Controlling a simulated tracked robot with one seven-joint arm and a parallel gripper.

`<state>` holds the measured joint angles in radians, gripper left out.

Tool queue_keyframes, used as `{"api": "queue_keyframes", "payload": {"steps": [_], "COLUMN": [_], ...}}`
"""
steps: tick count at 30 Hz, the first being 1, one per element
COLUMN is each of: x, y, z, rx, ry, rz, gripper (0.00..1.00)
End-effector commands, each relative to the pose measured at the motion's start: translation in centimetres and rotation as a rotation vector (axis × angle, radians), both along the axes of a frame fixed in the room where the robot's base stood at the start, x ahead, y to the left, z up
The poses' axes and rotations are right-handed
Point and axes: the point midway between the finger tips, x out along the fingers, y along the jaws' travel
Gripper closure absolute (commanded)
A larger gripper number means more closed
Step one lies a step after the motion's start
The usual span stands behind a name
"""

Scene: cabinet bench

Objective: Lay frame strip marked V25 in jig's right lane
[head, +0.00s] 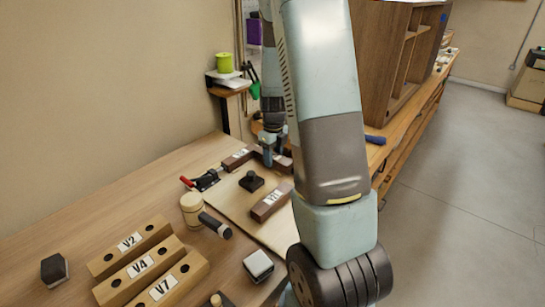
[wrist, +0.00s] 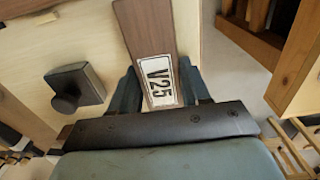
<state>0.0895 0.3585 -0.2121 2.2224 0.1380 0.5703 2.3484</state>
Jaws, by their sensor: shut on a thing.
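The dark brown frame strip marked V25 (wrist: 147,30) runs away from my gripper (wrist: 158,92) in the wrist view. The gripper's two fingers are shut on it, one on each side of the white label. In the head view my gripper (head: 275,160) is low over the far end of the pale jig board (head: 232,203), and my arm hides part of that area. Whether the strip touches the board is unclear. A dark strip (head: 237,158) lies at the board's far left, and another labelled dark strip (head: 271,203) lies on its near right part.
A black knobbed block (head: 251,182) sits mid-board; it also shows in the wrist view (wrist: 75,88). A red-handled clamp (head: 203,181) is at the left edge. A mallet (head: 193,210), wooden blocks V2, V4 and V7 (head: 138,268), and a grey-white block (head: 258,265) lie nearer.

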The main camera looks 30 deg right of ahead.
Motion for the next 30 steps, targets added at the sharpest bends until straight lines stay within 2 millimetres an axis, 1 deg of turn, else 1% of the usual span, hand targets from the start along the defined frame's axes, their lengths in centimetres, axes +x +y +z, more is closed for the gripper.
{"api": "queue_keyframes", "payload": {"steps": [1, 2, 10, 11, 21, 22, 24, 30], "x": [-0.04, -0.05, -0.07, -0.07, -0.12, -0.13, -0.14, -0.16], "y": [0.03, 0.02, -0.05, -0.07, -0.05, -0.03, -0.02, -0.01], "z": [-0.1, -0.11, -0.15, -0.15, -0.2, -0.21, -0.23, -0.24], "rx": [0.0, 0.0, -0.001, -0.001, -0.001, 0.0, 0.0, 0.0], "ry": [0.002, 0.002, 0.002, 0.002, 0.004, 0.004, 0.004, 0.005], "rz": [0.0, 0.0, 0.0, -0.001, -0.001, -0.001, -0.001, 0.0], "gripper": [0.87, 0.51, 0.25, 0.23, 0.23, 0.25, 0.18, 0.17]}}
